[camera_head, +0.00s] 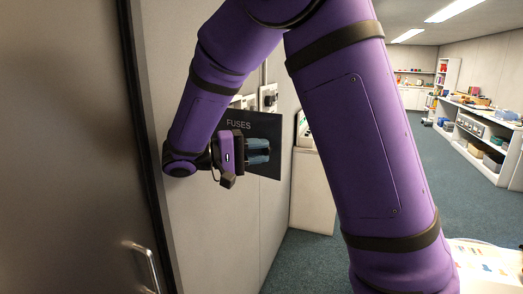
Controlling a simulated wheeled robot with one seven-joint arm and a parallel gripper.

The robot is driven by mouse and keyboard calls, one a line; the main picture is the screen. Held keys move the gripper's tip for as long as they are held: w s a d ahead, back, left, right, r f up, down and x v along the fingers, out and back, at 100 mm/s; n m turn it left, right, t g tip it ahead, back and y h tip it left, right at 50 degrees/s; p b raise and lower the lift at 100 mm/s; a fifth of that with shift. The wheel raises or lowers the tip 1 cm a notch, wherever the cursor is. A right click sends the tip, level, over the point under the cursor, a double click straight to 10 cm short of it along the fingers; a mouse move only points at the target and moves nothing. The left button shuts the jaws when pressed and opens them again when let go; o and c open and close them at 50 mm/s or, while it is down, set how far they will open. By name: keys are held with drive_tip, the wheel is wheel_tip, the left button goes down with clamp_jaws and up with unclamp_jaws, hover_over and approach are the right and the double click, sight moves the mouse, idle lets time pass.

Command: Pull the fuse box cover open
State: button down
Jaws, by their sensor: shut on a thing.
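The dark fuse box cover (262,124), with "FUSES" printed on it, is at the left wall in the head view. It faces me more squarely than the wall does and seems to stand out from it at an angle. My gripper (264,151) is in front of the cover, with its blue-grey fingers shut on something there. The fingers hide what they hold, most likely a grip on the cover.
Switch boxes (268,97) sit on the wall just above the cover. A metal door with a handle (146,266) is close on the left. A pale cabinet (313,185) stands beyond the cover. Shelving (489,150) lines the right, with open carpet (436,190) before it.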

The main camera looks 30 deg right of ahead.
drive_tip(key=c, duration=0.9)
unclamp_jaws()
drive_tip(key=shift+c, duration=0.2)
